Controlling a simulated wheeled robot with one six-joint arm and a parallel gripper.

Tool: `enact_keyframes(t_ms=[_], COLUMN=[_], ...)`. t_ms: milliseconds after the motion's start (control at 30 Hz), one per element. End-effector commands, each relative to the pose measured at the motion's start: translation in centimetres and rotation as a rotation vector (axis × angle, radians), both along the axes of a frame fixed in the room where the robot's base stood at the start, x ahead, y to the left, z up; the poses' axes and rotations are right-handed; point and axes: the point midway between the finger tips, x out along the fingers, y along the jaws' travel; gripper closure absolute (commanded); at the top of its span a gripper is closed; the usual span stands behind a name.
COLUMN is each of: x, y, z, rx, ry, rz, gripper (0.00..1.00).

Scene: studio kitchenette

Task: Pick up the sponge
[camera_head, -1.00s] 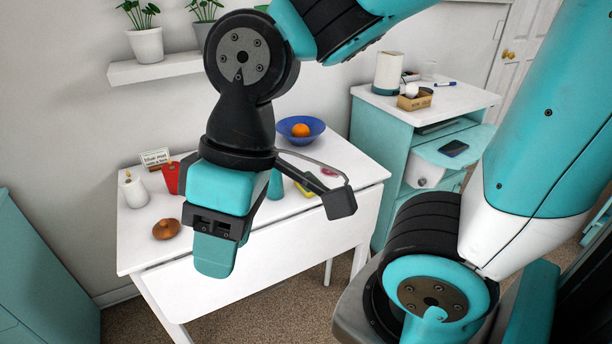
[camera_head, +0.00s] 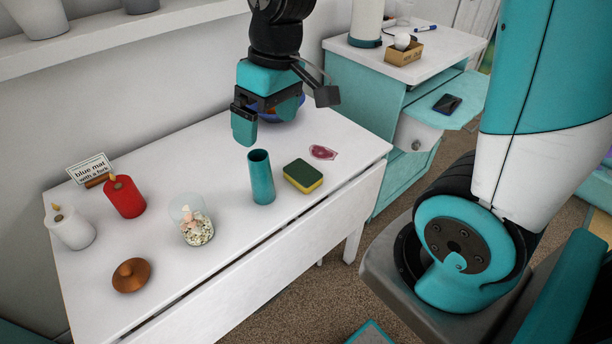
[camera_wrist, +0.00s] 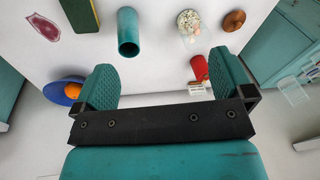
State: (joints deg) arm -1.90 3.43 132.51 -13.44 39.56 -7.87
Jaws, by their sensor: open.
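The sponge (camera_head: 303,176), yellow with a dark green top, lies flat on the white table near its front right edge. It also shows, cut off, at the top of the wrist view (camera_wrist: 80,14). My gripper (camera_head: 270,121) is open and empty above the back of the table, behind and to the left of the sponge and apart from it. In the wrist view both teal fingers (camera_wrist: 162,85) are spread with nothing between them.
A teal cup (camera_head: 262,178) stands left of the sponge, and a pink item (camera_head: 322,152) lies behind it. A glass of pebbles (camera_head: 197,228), red candle (camera_head: 125,197), white candle (camera_head: 70,229) and brown lidlike object (camera_head: 131,275) are further left. A blue bowl (camera_wrist: 54,94) is beside my gripper.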

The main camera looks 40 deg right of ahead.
Motion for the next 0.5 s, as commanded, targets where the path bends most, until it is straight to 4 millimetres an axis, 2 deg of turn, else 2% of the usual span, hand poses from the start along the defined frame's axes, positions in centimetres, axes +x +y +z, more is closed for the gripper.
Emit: enact_keyframes(t_ms=[33,100,200,333,500], x=[2.2,4.5,6.4,7.4,7.5], y=[-2.7,-6.2,-10.2,-13.0,-13.6], z=[-2.7,-5.0,-7.7,-9.7,-12.5], rx=[-0.035,-0.082,-0.132,-0.168,-0.176], ry=[0.021,0.038,0.061,0.079,0.087], rz=[-0.064,-0.13,-0.199,-0.244,-0.252], gripper=[0.01,0.01,0.01,0.01,0.01])
